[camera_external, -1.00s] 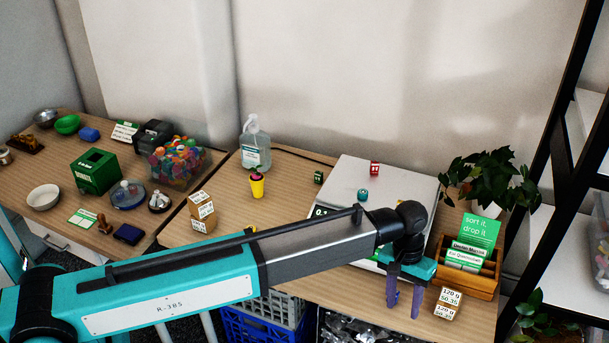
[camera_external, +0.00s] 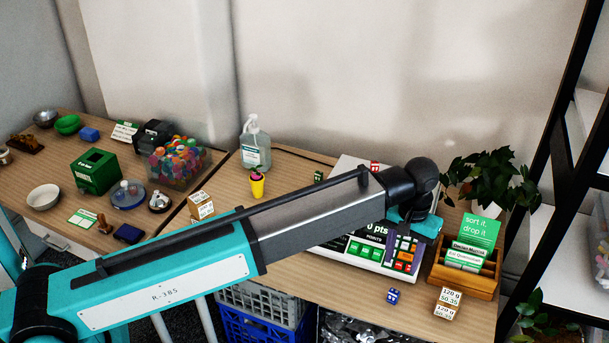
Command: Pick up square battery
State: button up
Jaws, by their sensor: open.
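Three small cubes with white markings could be the square battery; I cannot tell which one is meant. A blue cube (camera_external: 393,296) lies on the table in front of the scale (camera_external: 345,250). A red cube (camera_external: 375,166) is at the back of the scale, partly hidden by my arm. A green cube (camera_external: 319,177) sits on the table left of the scale. My gripper (camera_external: 402,246) is open, its purple fingers hanging down in front of the scale's keypad, above and apart from the blue cube. My arm hides much of the scale top.
Stacked weight-labelled boxes (camera_external: 448,302) and a wooden card holder (camera_external: 463,277) stand right of the blue cube. The table left of the blue cube is clear.

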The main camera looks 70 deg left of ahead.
aim_at(395, 290)
jog(key=shift+f+p, duration=0.65)
jog(key=shift+f, duration=3.4)
jog(key=shift+f, duration=0.1)
jog(key=shift+w+f+p, duration=0.1)
jog(key=shift+f+p, duration=0.85)
jog(key=shift+f, duration=1.55)
grip_shut()
